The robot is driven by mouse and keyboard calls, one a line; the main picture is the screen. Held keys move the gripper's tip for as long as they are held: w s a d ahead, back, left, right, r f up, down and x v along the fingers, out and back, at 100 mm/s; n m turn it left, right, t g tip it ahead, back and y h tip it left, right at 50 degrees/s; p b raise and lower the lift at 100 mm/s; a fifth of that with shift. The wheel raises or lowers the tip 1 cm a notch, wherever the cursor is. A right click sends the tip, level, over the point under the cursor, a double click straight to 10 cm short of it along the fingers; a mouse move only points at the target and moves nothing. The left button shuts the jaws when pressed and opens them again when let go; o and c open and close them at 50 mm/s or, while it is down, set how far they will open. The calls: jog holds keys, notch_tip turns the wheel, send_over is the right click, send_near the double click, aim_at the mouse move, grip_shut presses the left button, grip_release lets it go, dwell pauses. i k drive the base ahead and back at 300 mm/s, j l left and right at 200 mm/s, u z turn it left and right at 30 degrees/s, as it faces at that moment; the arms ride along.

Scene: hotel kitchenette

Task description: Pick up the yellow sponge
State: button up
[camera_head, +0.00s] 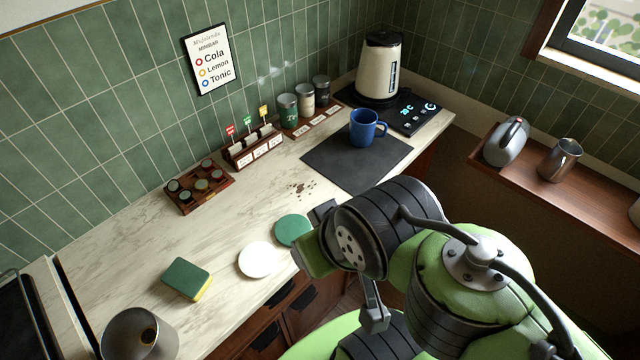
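The yellow sponge (187,279) lies flat on the marble counter at the lower left. Its top is a dark green layer, and the yellow shows along its front right side. Nothing touches it. My gripper (322,245) is at the end of my arm near the counter's front edge, to the right of the sponge and well apart from it. The arm's end link partly hides it, and its finger opening does not show. I see nothing held in it.
A white disc (258,260) and a green disc (293,230) lie between sponge and gripper. A metal cup (139,335) stands below the sponge. A blue mug (364,128) stands on a dark mat (340,165). A capsule rack (199,187) sits by the wall. Counter around the sponge is clear.

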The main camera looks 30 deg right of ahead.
aim_at(188, 279)
jog(key=j+u, duration=0.15)
jog(key=u, duration=0.25)
jog(key=k+j+u, duration=0.1)
jog(key=u, duration=0.3)
jog(key=j+u, duration=0.2)
jog(key=u, duration=0.2)
jog(key=j+u, duration=0.15)
jog(key=u, duration=0.25)
